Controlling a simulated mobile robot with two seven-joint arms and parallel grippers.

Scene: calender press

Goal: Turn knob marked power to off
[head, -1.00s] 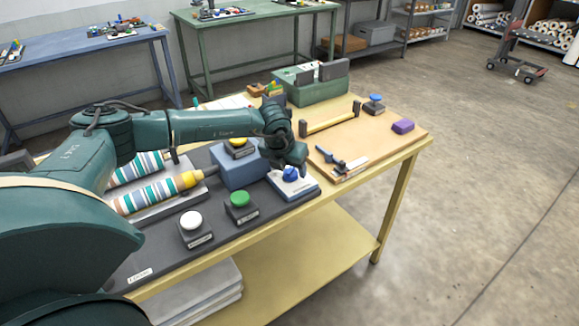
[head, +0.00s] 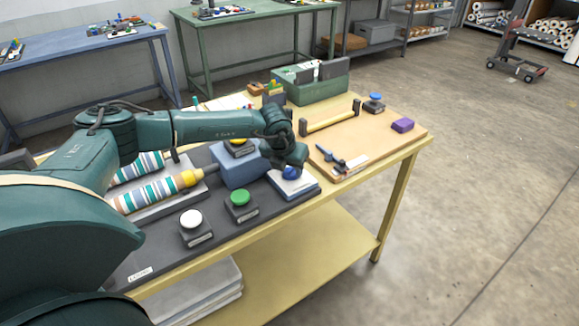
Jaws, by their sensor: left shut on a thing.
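A blue knob (head: 291,173) sits on a pale plate (head: 301,187) at the right end of the dark panel on the yellow table. My left gripper (head: 289,167) reaches in from the left and is shut on the blue knob from above, hiding part of it. The lettering around the knob is too small to read. My right gripper is not in view.
A green button (head: 239,198), a white button (head: 190,219) and a yellow button (head: 238,142) stand on the panel near the striped roller (head: 160,192). A blue block (head: 238,171) is left of the knob. A wooden board (head: 384,139) lies to the right.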

